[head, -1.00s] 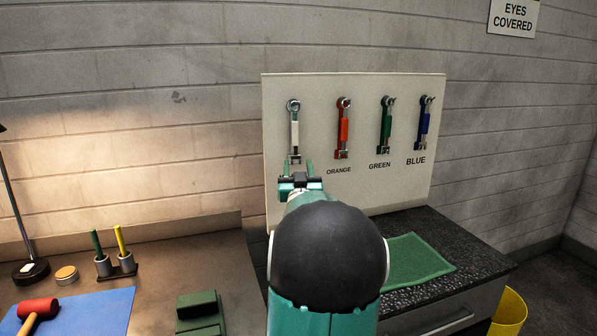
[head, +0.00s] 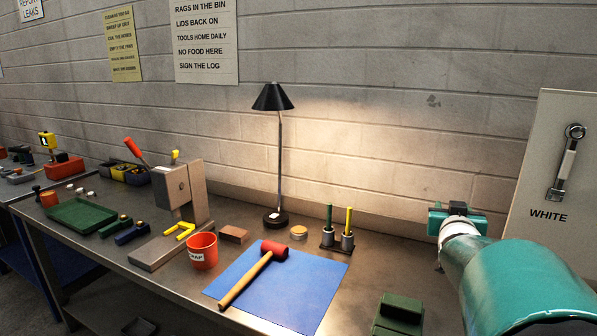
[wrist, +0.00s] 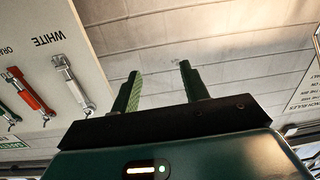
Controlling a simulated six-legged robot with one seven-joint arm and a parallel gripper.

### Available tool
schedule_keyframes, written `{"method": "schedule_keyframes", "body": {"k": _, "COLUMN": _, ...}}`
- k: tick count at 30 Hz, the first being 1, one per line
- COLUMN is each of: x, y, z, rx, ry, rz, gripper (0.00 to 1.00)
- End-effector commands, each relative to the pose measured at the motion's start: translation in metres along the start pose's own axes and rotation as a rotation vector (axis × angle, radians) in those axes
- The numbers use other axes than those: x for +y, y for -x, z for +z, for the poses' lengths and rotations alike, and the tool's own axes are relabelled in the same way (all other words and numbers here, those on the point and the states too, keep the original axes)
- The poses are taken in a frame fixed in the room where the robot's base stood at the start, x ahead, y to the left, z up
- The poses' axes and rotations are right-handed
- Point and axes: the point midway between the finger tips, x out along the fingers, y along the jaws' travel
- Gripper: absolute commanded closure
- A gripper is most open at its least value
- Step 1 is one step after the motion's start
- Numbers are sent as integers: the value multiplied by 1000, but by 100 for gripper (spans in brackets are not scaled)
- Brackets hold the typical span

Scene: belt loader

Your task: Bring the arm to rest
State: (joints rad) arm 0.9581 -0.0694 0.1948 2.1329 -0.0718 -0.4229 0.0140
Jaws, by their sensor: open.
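My gripper (head: 458,208) is at the right of the head view, on the end of my raised teal arm, left of the tool board (head: 529,130). In the wrist view its two green fingers (wrist: 161,72) stand apart, with nothing between them but the block wall behind. The white-handled tool (head: 566,163) hangs on the board above the WHITE label. It also shows in the wrist view (wrist: 71,84), left of the fingers and clear of them.
The metal workbench (head: 375,262) runs along the wall below. On it are a red-headed mallet (head: 247,278) on a blue mat (head: 315,292), an orange cup (head: 202,250), a black lamp (head: 280,150) and a green box (head: 398,314). An orange-handled tool (wrist: 29,92) hangs beside the white one.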

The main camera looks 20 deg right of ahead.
Motion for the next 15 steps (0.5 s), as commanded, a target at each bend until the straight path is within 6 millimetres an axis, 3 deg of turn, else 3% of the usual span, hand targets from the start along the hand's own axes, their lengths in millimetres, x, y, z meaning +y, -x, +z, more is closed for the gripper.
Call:
{"method": "schedule_keyframes", "body": {"k": 1, "x": -27, "y": 13, "z": 0, "rx": -40, "ry": 9, "rz": -42, "gripper": 55}}
{"method": "schedule_keyframes", "body": {"k": 6, "x": -95, "y": 63, "z": 18, "rx": -207, "ry": 41, "rz": -158, "gripper": 55}}
{"method": "schedule_keyframes", "body": {"k": 11, "x": -145, "y": 122, "z": 38, "rx": -363, "ry": 82, "rz": -266, "gripper": 55}}
{"method": "schedule_keyframes", "body": {"k": 15, "x": -177, "y": 181, "z": 58, "rx": -497, "ry": 129, "rz": -362, "gripper": 55}}
